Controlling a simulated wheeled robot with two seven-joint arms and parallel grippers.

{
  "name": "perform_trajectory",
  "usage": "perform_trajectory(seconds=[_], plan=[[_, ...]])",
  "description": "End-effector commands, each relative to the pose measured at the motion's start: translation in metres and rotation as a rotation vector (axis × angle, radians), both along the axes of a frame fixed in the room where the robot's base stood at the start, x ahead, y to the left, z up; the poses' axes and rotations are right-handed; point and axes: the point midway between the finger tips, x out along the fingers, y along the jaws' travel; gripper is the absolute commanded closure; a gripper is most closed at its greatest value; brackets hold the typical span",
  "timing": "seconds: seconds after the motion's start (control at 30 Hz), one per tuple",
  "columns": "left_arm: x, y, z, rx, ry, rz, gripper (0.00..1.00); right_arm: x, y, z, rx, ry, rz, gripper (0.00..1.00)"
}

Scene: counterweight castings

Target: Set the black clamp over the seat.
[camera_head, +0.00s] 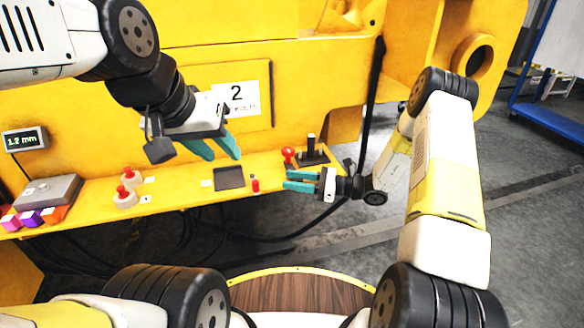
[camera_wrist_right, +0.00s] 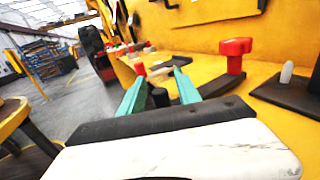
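A black upright piece on a dark base plate (camera_head: 313,158) stands at the right end of the yellow shelf. I cannot tell for sure whether it is the black clamp. In the right wrist view a dark plate with a pale post (camera_wrist_right: 287,73) lies at the right. A dark square plate (camera_head: 229,178) lies mid-shelf; I cannot tell whether it is the seat. My right gripper (camera_head: 287,181) is open at the shelf's front edge, its teal fingers apart in the wrist view (camera_wrist_right: 157,72), with nothing visibly gripped. My left gripper (camera_head: 221,152) is open and empty above the shelf.
A red knob (camera_head: 288,154) stands beside the dark base; it also shows in the wrist view (camera_wrist_right: 235,52). A small red-topped cylinder (camera_head: 255,185) is near my right fingertips. Red-topped pale pieces (camera_head: 125,198), coloured blocks (camera_head: 30,217) and a scale (camera_head: 47,190) are left.

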Motion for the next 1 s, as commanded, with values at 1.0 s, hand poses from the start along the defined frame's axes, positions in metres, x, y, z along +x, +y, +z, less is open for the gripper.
perform_trajectory(seconds=[1.0], plan=[[-0.0001,0.0000,0.0001,0.000,0.000,0.000,0.64,0.0016,0.0100,0.0002,-0.001,-0.001,0.000,1.00]])
